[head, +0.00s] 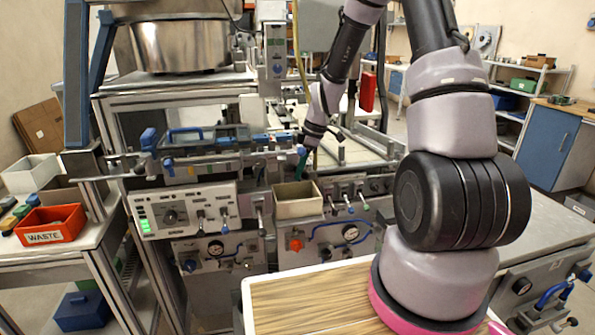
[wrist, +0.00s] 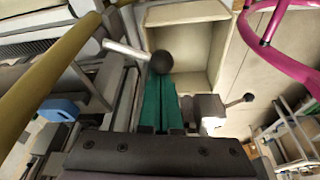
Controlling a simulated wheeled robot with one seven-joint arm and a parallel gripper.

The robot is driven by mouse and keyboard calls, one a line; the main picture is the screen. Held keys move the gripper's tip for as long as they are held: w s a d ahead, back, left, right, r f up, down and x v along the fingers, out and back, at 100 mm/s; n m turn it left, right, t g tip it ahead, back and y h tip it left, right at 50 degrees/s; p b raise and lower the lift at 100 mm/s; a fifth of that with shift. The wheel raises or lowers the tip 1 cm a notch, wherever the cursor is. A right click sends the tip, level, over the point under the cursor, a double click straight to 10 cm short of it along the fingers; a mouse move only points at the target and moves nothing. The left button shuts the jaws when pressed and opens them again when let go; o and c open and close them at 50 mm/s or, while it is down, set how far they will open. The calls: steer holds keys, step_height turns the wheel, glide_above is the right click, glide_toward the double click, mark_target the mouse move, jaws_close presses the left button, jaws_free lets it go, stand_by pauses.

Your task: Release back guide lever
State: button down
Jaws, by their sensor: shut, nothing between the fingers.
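In the wrist view, a lever with a pale metal rod and a black ball knob (wrist: 160,63) sticks out from the left. I cannot tell for sure whether it is the back guide lever. My gripper (wrist: 162,82) has teal fingers, closed together with nothing between them. Their tips are right at the knob; whether they touch it is unclear. In the head view, my gripper (head: 302,153) is small and points down over the machine, just behind a beige open box (head: 297,201). The lever is not clear there.
The beige box also shows empty in the wrist view (wrist: 221,50). A small black-knobbed handle (wrist: 241,99) is to the right, and a yellow bar (wrist: 42,82) crosses the left. A control panel (head: 187,210) and a red waste bin (head: 50,224) stand left in the head view.

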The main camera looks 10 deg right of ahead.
steer(key=shift+s+d+n+g, duration=0.25)
steer(key=shift+d+n, duration=0.2)
steer(key=shift+n, duration=0.15)
steer(key=shift+s+d+n+g, duration=0.2)
steer(key=shift+d+n, duration=0.25)
steer(key=shift+n, duration=0.15)
steer(key=shift+s+d+n+g, duration=0.1)
steer(key=shift+d+n+g, duration=0.55)
steer(key=shift+d+n, duration=1.05)
steer(key=shift+s+d+n+g, duration=0.1)
steer(key=shift+d+n+g, duration=0.5)
steer(key=shift+d+n, duration=1.05)
steer(key=shift+a+n, duration=0.3)
steer(key=shift+n, duration=0.05)
steer(key=shift+w, duration=0.1)
